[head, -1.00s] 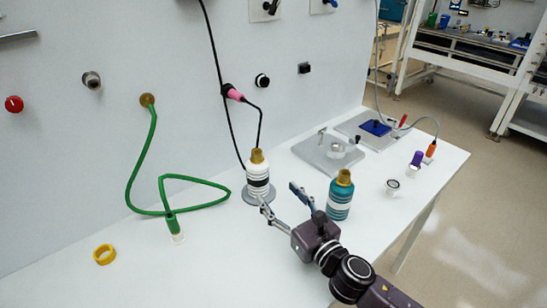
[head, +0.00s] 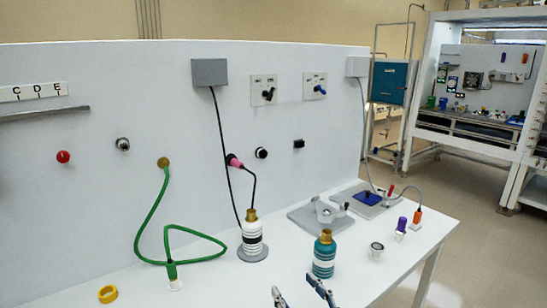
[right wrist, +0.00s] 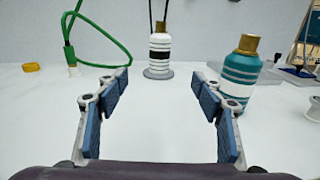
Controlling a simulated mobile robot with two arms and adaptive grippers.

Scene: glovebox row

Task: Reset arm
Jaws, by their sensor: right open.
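My right gripper (head: 300,296) shows only its fingertips at the bottom edge of the head view. In the right wrist view its two blue-padded fingers (right wrist: 161,105) are spread wide with nothing between them. A white bottle with black bands and a gold cap (head: 252,234) stands upright on a grey disc beyond the fingers; it also shows in the right wrist view (right wrist: 160,52). A teal bottle with white bands and a gold cap (head: 324,254) stands upright beside the gripper, to the right in the right wrist view (right wrist: 238,78). My left gripper is out of view.
A green hose (head: 150,215) loops from the wall panel to the white table (head: 215,285). A yellow ring (head: 108,294) lies at the left. Grey plates (head: 318,216), a small cup (head: 376,251) and a purple-capped item (head: 401,224) stand at the right.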

